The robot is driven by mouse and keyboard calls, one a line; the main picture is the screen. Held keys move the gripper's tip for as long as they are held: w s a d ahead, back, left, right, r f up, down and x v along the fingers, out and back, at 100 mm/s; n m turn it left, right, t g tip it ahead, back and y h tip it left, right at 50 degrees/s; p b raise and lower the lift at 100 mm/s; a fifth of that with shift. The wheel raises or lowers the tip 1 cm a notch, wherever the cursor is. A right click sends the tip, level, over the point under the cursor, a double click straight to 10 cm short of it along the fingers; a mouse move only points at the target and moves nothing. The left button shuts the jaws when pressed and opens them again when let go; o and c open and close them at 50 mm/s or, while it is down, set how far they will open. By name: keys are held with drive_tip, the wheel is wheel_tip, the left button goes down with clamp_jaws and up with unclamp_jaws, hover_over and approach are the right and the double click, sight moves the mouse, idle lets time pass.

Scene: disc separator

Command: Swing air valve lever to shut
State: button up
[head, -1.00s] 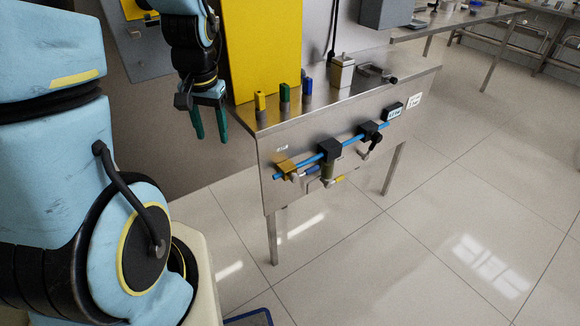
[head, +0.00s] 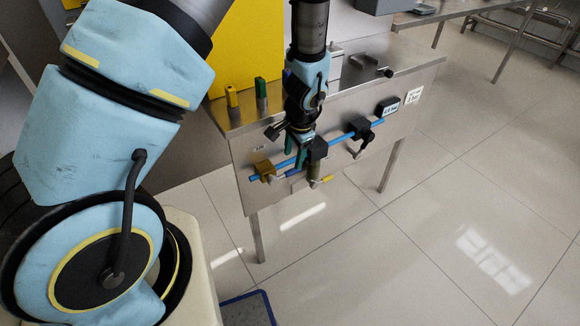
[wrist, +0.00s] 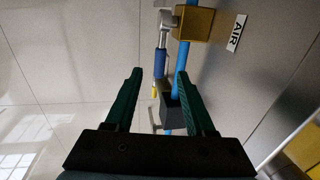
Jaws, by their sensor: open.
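The air valve is a brass block (wrist: 197,23) on the blue pipe, next to a label reading AIR (wrist: 236,33). The brass block is also in the head view (head: 264,170). Its lever (wrist: 161,60) has a metal arm and a dark blue sleeve and lies roughly parallel to the pipe. My gripper (head: 296,158) is open in front of the panel, pointing down. In the wrist view my gripper's green fingertips (wrist: 160,76) are apart, with the sleeve showing between and just beyond them. Contact cannot be told. In the head view the fingers partly cover the pipe.
A black block (wrist: 173,108) on the blue pipe sits close to the right finger. Another black fitting (head: 359,127) and a gauge box (head: 388,107) are further right on the panel. Yellow (head: 231,96) and green (head: 261,87) posts stand on the bench top.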

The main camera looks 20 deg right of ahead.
sight(290, 171)
drive_tip(key=f, duration=0.3)
drive_tip(key=w+f+p, duration=0.1)
drive_tip(key=f, duration=0.2)
drive_tip(key=shift+w+a+f, duration=0.15)
drive_tip(key=shift+a+f, duration=0.05)
drive_tip(key=shift+f, duration=0.1)
clamp_jaws()
idle(1.2)
